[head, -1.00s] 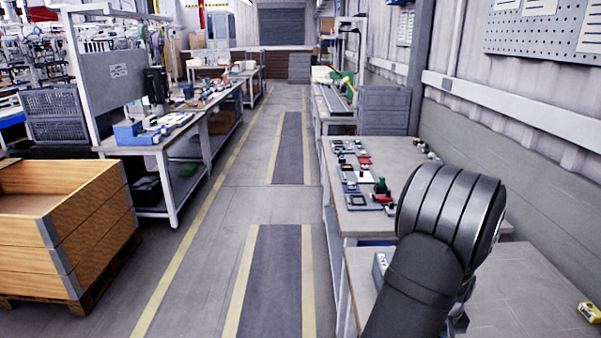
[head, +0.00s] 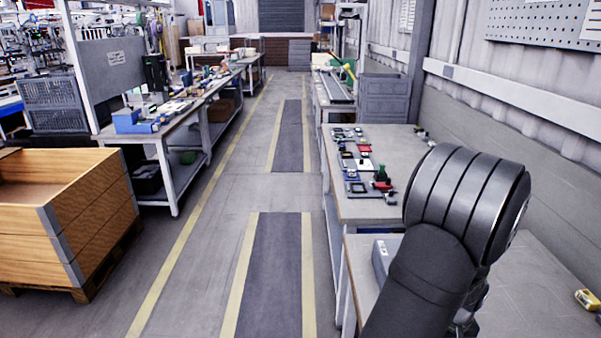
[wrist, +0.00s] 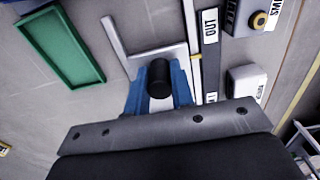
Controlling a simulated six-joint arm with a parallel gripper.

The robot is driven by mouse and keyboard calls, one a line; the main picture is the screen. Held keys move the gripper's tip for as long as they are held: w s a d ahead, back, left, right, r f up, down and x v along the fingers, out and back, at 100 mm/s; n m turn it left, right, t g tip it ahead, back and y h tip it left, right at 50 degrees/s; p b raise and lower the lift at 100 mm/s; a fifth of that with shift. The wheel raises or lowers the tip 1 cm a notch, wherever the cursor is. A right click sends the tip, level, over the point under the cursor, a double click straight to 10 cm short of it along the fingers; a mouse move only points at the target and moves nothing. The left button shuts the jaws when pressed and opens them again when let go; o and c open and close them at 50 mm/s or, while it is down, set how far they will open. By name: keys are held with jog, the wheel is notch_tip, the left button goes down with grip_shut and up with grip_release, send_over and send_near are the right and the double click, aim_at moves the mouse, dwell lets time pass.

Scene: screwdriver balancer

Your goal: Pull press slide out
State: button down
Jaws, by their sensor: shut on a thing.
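In the wrist view my gripper (wrist: 158,82) has its two blue fingers shut on a dark round knob (wrist: 160,72). The knob stands between the fingers, against a pale U-shaped frame of bars (wrist: 114,36), apparently the press slide. A dark rail marked OUT (wrist: 209,60) runs just right of the frame. The gripper's body hides the near end of the slide. In the head view my arm covers this spot and the gripper cannot be seen.
In the wrist view, a green tray (wrist: 27,28) lies at the left. A grey box with a yellow-ringed button (wrist: 259,20) and a pale rounded block (wrist: 246,84) stand to the right. In the head view, a yellow item (head: 587,298) lies on the near bench (head: 545,290).

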jog(key=shift+s, duration=1.4)
jog(key=c, duration=1.2)
grip_release()
jog(key=shift+o, duration=0.2)
notch_tip(320, 180, up, 7)
